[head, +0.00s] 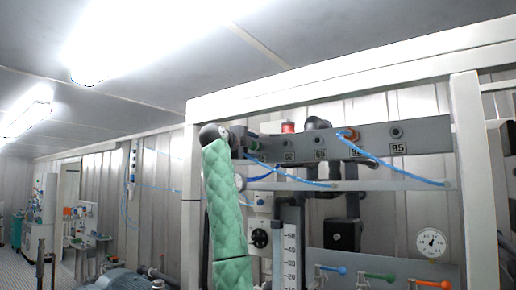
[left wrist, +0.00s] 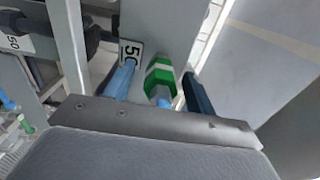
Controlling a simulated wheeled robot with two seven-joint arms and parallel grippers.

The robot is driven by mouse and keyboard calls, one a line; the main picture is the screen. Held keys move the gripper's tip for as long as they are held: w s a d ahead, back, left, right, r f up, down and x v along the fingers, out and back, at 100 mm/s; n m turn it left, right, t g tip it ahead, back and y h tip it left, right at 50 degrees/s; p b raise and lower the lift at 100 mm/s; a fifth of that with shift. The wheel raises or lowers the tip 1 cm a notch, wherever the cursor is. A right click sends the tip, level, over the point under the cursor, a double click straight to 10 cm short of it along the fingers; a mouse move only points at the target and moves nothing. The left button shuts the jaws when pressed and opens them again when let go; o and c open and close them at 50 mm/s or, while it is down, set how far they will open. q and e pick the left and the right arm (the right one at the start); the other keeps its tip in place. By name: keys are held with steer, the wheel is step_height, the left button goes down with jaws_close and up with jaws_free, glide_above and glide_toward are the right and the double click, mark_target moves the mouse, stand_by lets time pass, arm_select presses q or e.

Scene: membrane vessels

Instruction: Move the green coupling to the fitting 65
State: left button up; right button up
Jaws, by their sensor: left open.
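The green coupling (left wrist: 160,76), with a white band, sits on the grey panel beside the label 50 in the left wrist view. It shows small in the head view (head: 254,145), at the left end of the panel. My left gripper (left wrist: 158,90) is open, with one finger on each side of the coupling; I cannot tell whether they touch it. In the head view my left gripper (head: 240,140) is at the panel's left end, partly hidden by my green-padded arm. The fitting 65 (head: 320,142) is bare above its label, further right. My right gripper is not in view.
The grey panel (head: 425,132) also carries fittings 62 and 95 (head: 396,132). Blue hoses (head: 300,178) hang below the panel. A white frame post (head: 470,170) stands at the right, with a gauge (head: 431,242) lower down.

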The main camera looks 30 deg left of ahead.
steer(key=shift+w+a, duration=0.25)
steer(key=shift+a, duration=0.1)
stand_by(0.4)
arm_select(q)
steer(key=shift+b, duration=0.3)
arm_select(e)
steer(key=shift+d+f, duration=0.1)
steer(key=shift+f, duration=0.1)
arm_select(q)
steer(key=shift+c, duration=0.2)
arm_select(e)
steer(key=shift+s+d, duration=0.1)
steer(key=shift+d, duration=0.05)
arm_select(q)
jaws_close()
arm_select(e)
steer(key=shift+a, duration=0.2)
arm_select(q)
steer(key=shift+s, duration=0.15)
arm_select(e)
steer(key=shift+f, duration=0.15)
arm_select(q)
steer(key=shift+s+a+b, duration=0.1)
steer(key=shift+s+b, duration=0.25)
steer(key=shift+s, duration=0.4)
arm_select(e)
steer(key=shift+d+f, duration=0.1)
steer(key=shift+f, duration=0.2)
